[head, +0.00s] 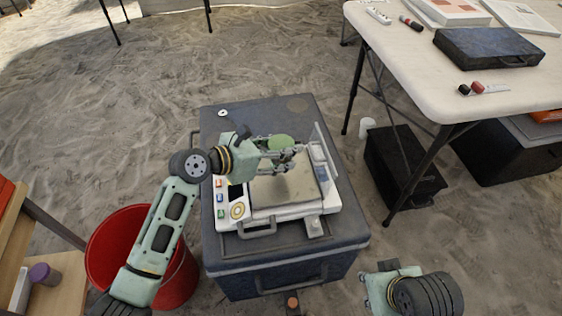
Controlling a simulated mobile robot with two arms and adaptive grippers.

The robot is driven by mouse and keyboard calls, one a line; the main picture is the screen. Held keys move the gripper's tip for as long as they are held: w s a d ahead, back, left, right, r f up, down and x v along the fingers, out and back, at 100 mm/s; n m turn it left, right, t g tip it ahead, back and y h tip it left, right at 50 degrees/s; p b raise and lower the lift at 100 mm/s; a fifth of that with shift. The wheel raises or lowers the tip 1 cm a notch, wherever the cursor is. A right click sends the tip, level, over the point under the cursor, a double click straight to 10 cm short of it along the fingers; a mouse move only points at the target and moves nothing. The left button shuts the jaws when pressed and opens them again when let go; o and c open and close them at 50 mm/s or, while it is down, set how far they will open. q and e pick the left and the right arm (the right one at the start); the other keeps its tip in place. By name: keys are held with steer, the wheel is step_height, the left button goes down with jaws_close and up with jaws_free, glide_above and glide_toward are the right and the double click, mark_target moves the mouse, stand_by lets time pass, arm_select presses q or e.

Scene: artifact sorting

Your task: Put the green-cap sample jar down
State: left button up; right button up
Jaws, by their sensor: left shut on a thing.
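The green-cap sample jar (280,142) is held in my left gripper (290,151), with its green cap showing near the gripper's fingers. The jar's body is mostly hidden by the gripper. My left gripper is shut on the jar over the back part of a white device with a flat plate (283,190), which looks like a scale. I cannot tell whether the jar touches the plate. Part of my right arm shows at the bottom right, but its fingers are not visible.
The device stands on a dark blue chest (290,262). A red bucket (184,275) is left of it. A white table (425,62) at the right carries a dark case (488,46). A black box (402,175) and white cylinder (367,127) stand on sand.

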mark_target(273, 162)
arm_select(q)
step_height(273, 162, down, 3)
steer(key=shift+r+b, duration=0.1)
steer(key=shift+b, duration=0.6)
steer(key=shift+f, duration=0.65)
steer(key=shift+r, duration=0.1)
arm_select(e)
steer(key=w, duration=0.1)
steer(key=w+t, duration=0.1)
steer(key=w, duration=0.1)
steer(key=shift+a+f, duration=0.4)
steer(key=shift+s, duration=0.15)
arm_select(q)
steer(key=o, duration=1.2)
arm_select(e)
steer(key=shift+s+f, duration=0.1)
